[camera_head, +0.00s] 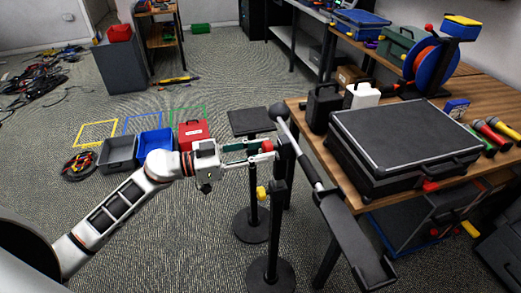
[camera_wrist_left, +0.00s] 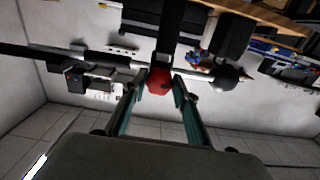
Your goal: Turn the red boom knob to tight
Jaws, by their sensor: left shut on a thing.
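The red boom knob (camera_head: 267,146) sits on the side of a black clamp at the top of a dark stand post. A boom (camera_head: 308,170) slopes through this clamp, with a long black end (camera_head: 352,240) low at the right. My left gripper (camera_head: 266,151) reaches in from the left, its green-sided fingers shut on the knob. In the left wrist view the red knob (camera_wrist_left: 159,80) lies between the two fingertips (camera_wrist_left: 161,88), which press on its sides. No marking of tight or loose is readable. My right gripper is out of view.
A wooden table (camera_head: 312,146) with a large black case (camera_head: 400,140) stands close on the right. A yellow knob (camera_head: 262,192) is lower on the stand, above a round black base (camera_head: 271,277). Grey, blue and red bins lie behind my arm. Carpet at the front left is clear.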

